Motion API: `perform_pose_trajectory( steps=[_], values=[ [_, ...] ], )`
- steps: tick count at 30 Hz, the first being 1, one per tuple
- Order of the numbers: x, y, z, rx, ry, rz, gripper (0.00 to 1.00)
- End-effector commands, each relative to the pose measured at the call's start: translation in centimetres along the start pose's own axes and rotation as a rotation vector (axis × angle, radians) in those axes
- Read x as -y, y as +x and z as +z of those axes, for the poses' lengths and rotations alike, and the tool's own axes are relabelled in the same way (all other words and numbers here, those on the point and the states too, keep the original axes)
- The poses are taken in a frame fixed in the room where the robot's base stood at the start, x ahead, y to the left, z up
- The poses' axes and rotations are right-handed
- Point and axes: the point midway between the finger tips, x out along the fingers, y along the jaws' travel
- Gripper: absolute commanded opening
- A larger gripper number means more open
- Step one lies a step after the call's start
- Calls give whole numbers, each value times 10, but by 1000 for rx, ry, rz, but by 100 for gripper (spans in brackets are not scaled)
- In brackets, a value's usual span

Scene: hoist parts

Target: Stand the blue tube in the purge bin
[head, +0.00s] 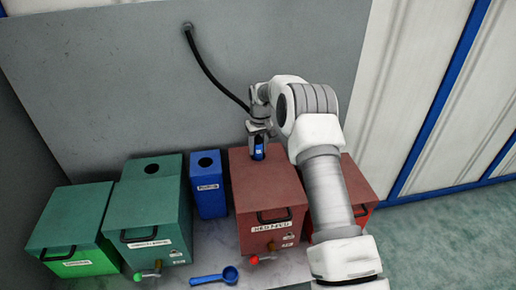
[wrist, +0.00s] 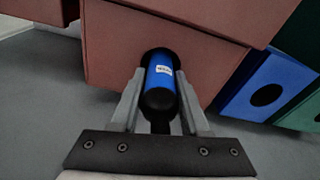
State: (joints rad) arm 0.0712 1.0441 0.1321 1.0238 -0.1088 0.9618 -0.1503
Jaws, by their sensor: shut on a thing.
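The blue tube (head: 259,152) has dark ends and a small white label. My gripper (head: 259,136) is shut on it, above the top of the dark red bin (head: 275,190). In the wrist view the tube (wrist: 160,75) lies between the two grey fingers of my gripper (wrist: 160,92). Its far end meets a dark round patch on the red top; I cannot tell whether this is the hole or the tube's dark end, or whether the tube is inside. The bin labels are too small to read surely, so I cannot tell which bin is the purge bin.
Left of the red bin stand a narrow blue bin (head: 208,190) with a round hole, a green bin (head: 150,205) with a hole, and another green bin (head: 72,225). A blue scoop (head: 222,276) lies in front. Another red bin (head: 357,190) is partly behind my arm.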

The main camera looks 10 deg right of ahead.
Motion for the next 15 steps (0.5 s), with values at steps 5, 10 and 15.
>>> perform_pose_trajectory(
  steps=[5,10,15],
  values=[
    [0,-22,-3,-3,0,1,0],
    [0,-39,-5,-2,0,1,0],
    [0,-56,-8,-3,-1,1,0]
  ],
)
